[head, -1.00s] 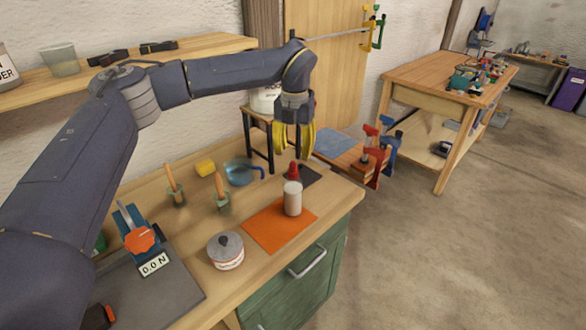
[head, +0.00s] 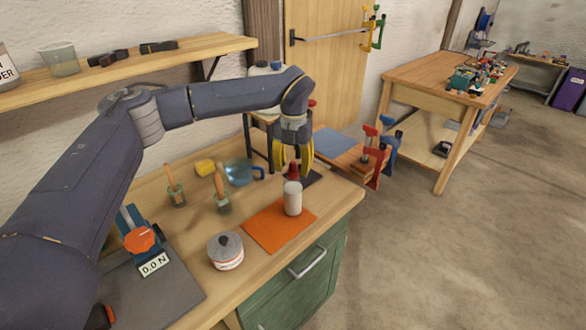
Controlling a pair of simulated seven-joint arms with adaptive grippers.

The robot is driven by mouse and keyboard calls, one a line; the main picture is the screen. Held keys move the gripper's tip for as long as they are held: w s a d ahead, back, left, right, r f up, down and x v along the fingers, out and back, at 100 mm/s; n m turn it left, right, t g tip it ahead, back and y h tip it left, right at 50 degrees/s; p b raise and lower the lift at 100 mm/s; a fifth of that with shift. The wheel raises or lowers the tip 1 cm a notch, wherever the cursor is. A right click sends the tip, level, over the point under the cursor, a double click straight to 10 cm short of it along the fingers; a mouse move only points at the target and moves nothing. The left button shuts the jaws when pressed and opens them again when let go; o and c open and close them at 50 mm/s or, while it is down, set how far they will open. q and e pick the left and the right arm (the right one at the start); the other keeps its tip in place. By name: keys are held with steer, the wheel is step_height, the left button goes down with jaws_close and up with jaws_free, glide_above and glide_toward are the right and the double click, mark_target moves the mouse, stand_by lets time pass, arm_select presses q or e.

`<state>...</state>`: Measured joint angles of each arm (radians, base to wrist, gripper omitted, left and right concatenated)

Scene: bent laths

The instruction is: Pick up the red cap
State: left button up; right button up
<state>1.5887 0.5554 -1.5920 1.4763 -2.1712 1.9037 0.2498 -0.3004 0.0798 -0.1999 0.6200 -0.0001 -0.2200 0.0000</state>
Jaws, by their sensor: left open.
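The red cap (head: 293,173) sits on top of a white bottle (head: 293,199). The bottle stands upright on an orange mat (head: 262,229) near the bench's right end. My left gripper (head: 293,171) points down with its yellow fingers open, just above and around the cap in this view. Whether the fingers touch the cap cannot be told. My right gripper is not in view.
A lidded tin (head: 226,252) stands left of the mat. Two brushes in jars, a blue mug (head: 239,173) and a yellow block (head: 205,167) stand further back. A dark pad (head: 312,179) lies behind the bottle. A force gauge (head: 138,240) is at left.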

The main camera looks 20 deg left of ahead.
arm_select(q)
jaws_close()
stand_by(0.5)
step_height(320, 180, up, 19)
glide_above(293, 162)
steer(key=shift+m, duration=0.3)
steer(key=f, duration=1.1)
steer(key=shift+s, duration=0.25)
steer(key=shift+w+r, duration=0.15)
steer(key=shift+w, duration=0.05)
steer(key=shift+f, duration=3.1)
